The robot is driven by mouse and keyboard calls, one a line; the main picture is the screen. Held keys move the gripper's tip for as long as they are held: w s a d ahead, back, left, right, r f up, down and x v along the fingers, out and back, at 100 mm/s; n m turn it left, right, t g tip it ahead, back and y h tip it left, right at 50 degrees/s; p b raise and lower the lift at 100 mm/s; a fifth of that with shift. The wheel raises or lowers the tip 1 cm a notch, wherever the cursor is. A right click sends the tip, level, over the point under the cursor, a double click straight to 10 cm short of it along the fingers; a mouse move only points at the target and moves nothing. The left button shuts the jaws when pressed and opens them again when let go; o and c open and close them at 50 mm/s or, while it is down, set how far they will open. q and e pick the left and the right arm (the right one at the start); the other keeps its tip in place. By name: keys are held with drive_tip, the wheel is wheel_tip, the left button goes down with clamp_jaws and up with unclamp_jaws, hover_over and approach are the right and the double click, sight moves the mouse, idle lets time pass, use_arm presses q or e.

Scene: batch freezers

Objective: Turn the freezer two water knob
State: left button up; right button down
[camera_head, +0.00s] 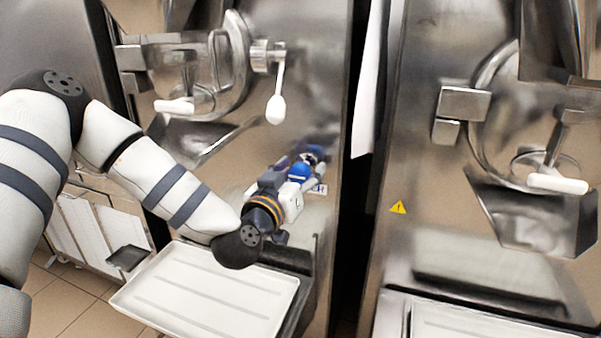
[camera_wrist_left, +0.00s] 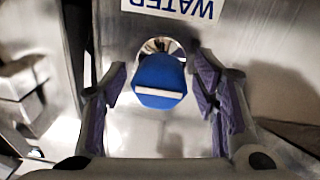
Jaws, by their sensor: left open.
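A blue water knob (camera_head: 301,171) with a pale bar across its face is on the steel front of the left freezer (camera_head: 325,100). In the left wrist view, the knob (camera_wrist_left: 160,82) lies between the two purple-padded fingers of my left gripper (camera_wrist_left: 158,90), with a gap at each side. The gripper (camera_head: 296,184) is open and reaches up to the panel in the head view. A white label reading WATER (camera_wrist_left: 172,8) is beside the knob, upside down in the wrist view. My right gripper is out of view.
A white tray (camera_head: 205,290) sits below my left forearm. A white-tipped lever (camera_head: 276,108) hangs above the knob, with a round hatch and steel chute to its left. A second freezer (camera_head: 430,170) stands at right, past a dark gap.

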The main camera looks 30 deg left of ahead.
use_arm(q)
drive_tip(key=c, duration=1.2)
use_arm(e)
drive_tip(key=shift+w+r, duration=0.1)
use_arm(q)
drive_tip(key=n, duration=0.3)
drive_tip(key=shift+p, duration=0.3)
drive_tip(key=n, duration=0.2)
drive_tip(key=shift+n, duration=0.4)
drive_tip(key=n, duration=0.3)
drive_tip(key=shift+f+n+p, duration=0.1)
drive_tip(key=shift+n+p, duration=0.2)
drive_tip(key=shift+n, duration=1.5)
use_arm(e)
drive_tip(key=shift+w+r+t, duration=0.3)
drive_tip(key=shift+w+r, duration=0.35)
use_arm(q)
drive_tip(key=shift+f, duration=0.1)
